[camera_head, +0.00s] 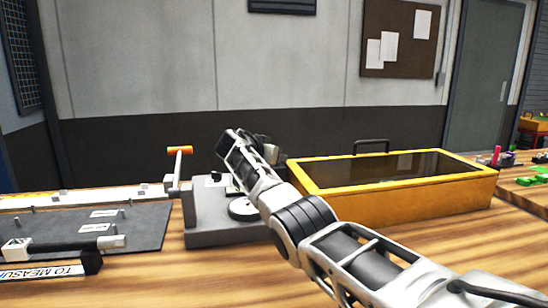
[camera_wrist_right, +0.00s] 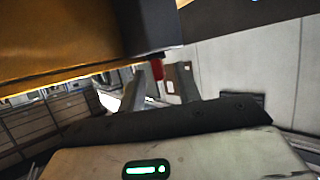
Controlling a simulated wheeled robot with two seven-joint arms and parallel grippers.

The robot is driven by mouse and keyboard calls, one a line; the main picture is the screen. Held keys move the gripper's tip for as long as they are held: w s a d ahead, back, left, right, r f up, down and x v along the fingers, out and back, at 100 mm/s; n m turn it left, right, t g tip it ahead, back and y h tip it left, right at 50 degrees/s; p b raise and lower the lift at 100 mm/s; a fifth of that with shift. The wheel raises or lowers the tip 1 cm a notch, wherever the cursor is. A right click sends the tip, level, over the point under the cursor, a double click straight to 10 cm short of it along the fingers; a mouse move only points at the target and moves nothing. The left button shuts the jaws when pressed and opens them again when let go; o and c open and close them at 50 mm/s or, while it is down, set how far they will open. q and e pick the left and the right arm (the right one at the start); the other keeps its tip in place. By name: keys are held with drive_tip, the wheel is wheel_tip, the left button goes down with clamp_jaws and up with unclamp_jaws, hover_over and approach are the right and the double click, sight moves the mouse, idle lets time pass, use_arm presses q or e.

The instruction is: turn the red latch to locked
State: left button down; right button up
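My right gripper (camera_head: 238,146) reaches in from the right over a grey fixture (camera_head: 228,233) with a white disc (camera_head: 243,208). In the right wrist view its two fingers (camera_wrist_right: 160,88) stand apart. A small red piece (camera_wrist_right: 157,68), perhaps the latch, shows between and beyond the fingers, beside a dark grey block (camera_wrist_right: 150,25). I cannot tell whether they touch it, or how it is turned. No red latch can be made out on the fixture in the head view, where my gripper and arm cover part of it. My left gripper is not in view.
A yellow case (camera_head: 400,198) with a dark window and black handle stands right of the fixture. An orange-tipped lever (camera_head: 180,150) rises at the fixture's left. A dark mat (camera_head: 140,228) and a black-handled tool (camera_head: 70,246) lie at left. The front wooden tabletop (camera_head: 190,285) is clear.

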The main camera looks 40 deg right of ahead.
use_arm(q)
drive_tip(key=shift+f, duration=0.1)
use_arm(e)
drive_tip(key=shift+a+r, duration=0.15)
drive_tip(key=shift+a, duration=0.3)
use_arm(q)
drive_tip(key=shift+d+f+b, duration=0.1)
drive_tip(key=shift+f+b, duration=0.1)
drive_tip(key=shift+b, duration=0.65)
use_arm(e)
drive_tip(key=v, duration=1.5)
drive_tip(key=shift+s, duration=0.1)
